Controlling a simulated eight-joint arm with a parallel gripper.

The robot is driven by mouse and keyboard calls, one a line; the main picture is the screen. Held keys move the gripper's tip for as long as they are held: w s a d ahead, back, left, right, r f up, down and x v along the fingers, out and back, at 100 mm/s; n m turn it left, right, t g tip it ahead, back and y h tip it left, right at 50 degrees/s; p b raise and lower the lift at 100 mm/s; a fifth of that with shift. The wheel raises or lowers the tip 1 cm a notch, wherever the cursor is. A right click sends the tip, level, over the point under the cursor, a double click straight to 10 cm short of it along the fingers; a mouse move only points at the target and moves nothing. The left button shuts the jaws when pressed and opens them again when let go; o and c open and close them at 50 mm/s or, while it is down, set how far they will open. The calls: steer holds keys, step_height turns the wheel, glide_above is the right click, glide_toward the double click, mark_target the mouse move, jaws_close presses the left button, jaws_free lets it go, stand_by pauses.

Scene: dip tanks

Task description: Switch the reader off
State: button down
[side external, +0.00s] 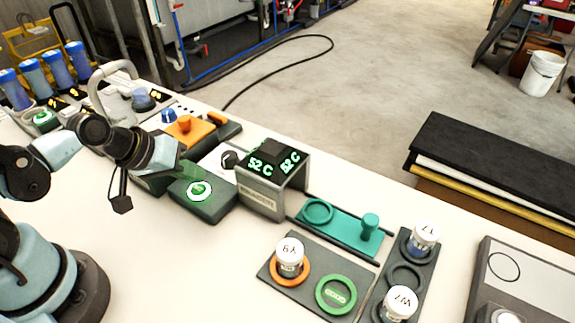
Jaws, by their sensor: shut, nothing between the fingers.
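The reader (262,196) is a grey arch-shaped housing in the middle, with lettering too small to read surely on its front. Its dark top shows "52 C" twice in green. Left of it sits a dark green box (212,208) with a round button (199,190) that glows green and white. A black knob (230,159) stands on a white plate behind that box. My gripper (176,163) is shut and empty, up and to the left of the glowing button and apart from it. Its fingertips are small and partly blurred against the boxes behind.
An orange block with a knob (190,130) stands behind my gripper. Blue-capped cylinders (55,68) stand at far left. A teal slide with a peg (369,227) and white-capped jars, marked Y9 (290,252), L7 (424,236) and W7 (400,302), are at right. The front table is clear.

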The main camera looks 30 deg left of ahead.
mark_target(195, 189)
steer(key=shift+f, duration=0.15)
stand_by(0.6)
steer(key=shift+f, duration=0.3)
steer(key=shift+f, duration=0.4)
stand_by(0.5)
steer(key=shift+r, duration=0.85)
steer(key=shift+r, duration=0.15)
steer(key=shift+r, duration=2.35)
steer(key=shift+a, duration=0.1)
